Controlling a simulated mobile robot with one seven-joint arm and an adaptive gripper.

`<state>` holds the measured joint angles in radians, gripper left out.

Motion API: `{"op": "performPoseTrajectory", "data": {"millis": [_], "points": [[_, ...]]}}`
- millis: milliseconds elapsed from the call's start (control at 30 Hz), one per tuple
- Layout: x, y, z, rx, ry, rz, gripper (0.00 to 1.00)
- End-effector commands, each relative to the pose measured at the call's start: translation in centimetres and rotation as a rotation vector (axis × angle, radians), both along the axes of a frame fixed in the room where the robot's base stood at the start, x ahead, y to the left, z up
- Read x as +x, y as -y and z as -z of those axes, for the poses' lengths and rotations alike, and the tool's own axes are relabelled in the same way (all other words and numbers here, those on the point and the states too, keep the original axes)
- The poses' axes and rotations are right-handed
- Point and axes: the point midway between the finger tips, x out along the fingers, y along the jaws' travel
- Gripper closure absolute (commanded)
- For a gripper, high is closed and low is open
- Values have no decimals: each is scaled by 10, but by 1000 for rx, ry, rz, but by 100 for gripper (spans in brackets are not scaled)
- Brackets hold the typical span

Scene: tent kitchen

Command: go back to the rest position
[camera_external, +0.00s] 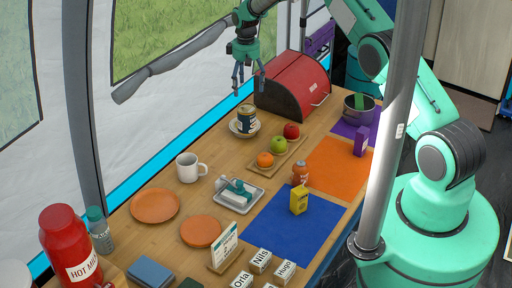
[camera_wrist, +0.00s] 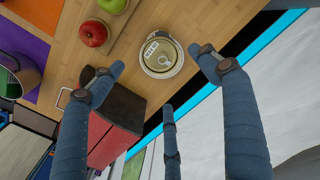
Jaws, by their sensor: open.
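My gripper (camera_external: 246,82) hangs open and empty in the external view, above the back edge of the table, just left of the red bread box. In the wrist view my gripper (camera_wrist: 160,85) shows its blue-grey fingers spread wide. A can (camera_external: 246,119) with a dark label stands on a small white saucer (camera_external: 233,128) below the gripper. The can's top (camera_wrist: 160,53) shows between the fingertips in the wrist view, apart from them.
The red bread box (camera_external: 292,85) stands close to the gripper. A board (camera_external: 279,161) holds two apples and an orange. A pot (camera_external: 358,108) stands at the right. A mug (camera_external: 189,168), orange plates (camera_external: 155,206) and a red flask (camera_external: 69,246) are farther left. A grey pole crosses my arm's view.

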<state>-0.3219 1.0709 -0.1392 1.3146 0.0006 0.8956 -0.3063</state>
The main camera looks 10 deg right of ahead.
Motion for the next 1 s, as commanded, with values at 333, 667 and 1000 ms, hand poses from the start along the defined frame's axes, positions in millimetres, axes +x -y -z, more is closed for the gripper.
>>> {"op": "performPoseTrajectory", "data": {"millis": [333,667,1000], "points": [[0,0,0,0,0,0,24],[-1,5,-10,0,4,8,24],[-23,37,-68,-1,14,63,24]]}}
